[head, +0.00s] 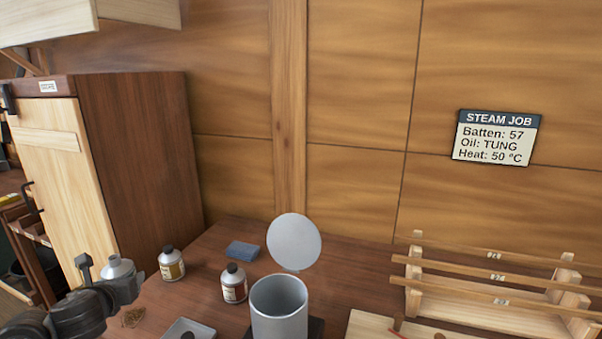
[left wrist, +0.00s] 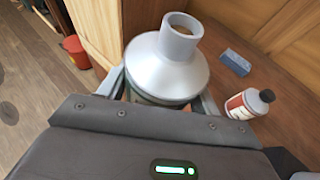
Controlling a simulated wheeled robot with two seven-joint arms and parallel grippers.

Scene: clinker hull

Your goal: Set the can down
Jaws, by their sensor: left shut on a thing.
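The can (head: 118,267) has a silver shoulder and a short grey neck with an open mouth. In the left wrist view the can (left wrist: 168,62) stands upright between the two fingers of my left gripper (left wrist: 163,92), with a dark green body showing below the shoulder. In the head view my left gripper (head: 112,283) is at lower left, shut on the can, and hides most of its body. I cannot tell whether the can's base touches the brown bench top (head: 210,248). My right gripper is not in view.
Two small bottles, one yellow-labelled (head: 172,265) and one red-labelled (head: 234,285), stand right of the can. A blue block (head: 242,250), grey pot (head: 279,312), shallow tray (head: 188,330) and wooden rack (head: 490,293) are farther right. A wooden cabinet (head: 150,160) stands behind.

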